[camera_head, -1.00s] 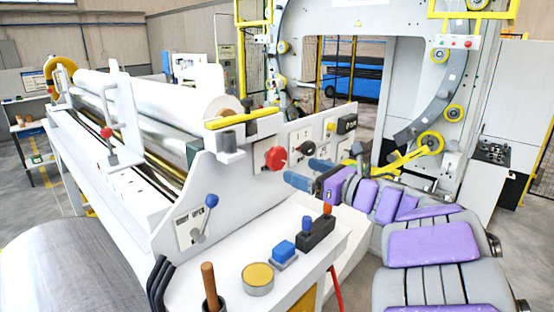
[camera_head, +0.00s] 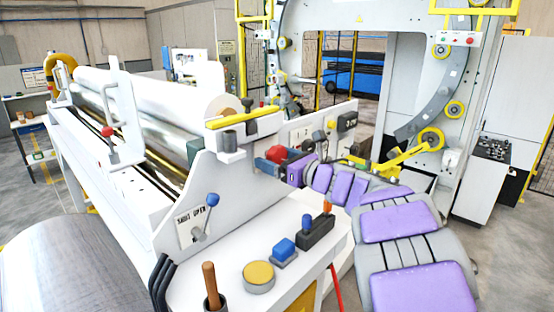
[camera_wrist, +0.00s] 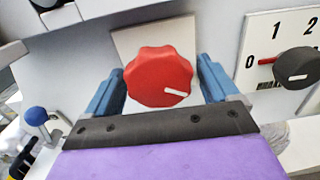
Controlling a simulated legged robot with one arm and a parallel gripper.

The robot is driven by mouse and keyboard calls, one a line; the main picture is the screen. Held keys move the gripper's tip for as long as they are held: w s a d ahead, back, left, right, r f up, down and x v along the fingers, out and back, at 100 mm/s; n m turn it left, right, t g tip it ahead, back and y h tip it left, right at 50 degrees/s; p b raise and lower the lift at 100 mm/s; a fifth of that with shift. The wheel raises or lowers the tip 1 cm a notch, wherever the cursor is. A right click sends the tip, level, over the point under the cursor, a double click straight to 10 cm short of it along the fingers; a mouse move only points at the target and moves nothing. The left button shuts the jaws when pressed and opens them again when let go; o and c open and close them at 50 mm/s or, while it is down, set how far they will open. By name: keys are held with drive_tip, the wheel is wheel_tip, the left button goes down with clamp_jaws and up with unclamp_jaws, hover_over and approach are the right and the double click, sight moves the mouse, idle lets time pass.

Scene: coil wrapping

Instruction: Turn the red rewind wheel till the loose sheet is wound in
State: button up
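The red rewind wheel (camera_head: 277,152) is a lobed knob on the white side panel of the wrapping machine. In the wrist view the wheel (camera_wrist: 158,77) sits between the two blue fingers, its white mark pointing right and slightly down. My gripper (camera_head: 270,161) is at the wheel; in the wrist view my gripper (camera_wrist: 160,88) is open, one finger on each side, with narrow gaps visible. A shiny film roll (camera_head: 150,97) lies along the machine, with silvery sheet (camera_head: 165,140) below it. I cannot tell how much of the sheet is loose.
A black dial (camera_wrist: 296,67) with a red pointer and numbers is right of the wheel. A blue-knobbed lever (camera_head: 211,200), a blue button (camera_head: 284,248) and a yellow button (camera_head: 258,277) are nearer. A yellow bar (camera_head: 242,118) is above.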

drive_tip(key=c, duration=0.9)
drive_tip(key=shift+f+m+b, duration=0.1)
drive_tip(key=shift+m+b, duration=0.3)
drive_tip(key=shift+b, duration=0.55)
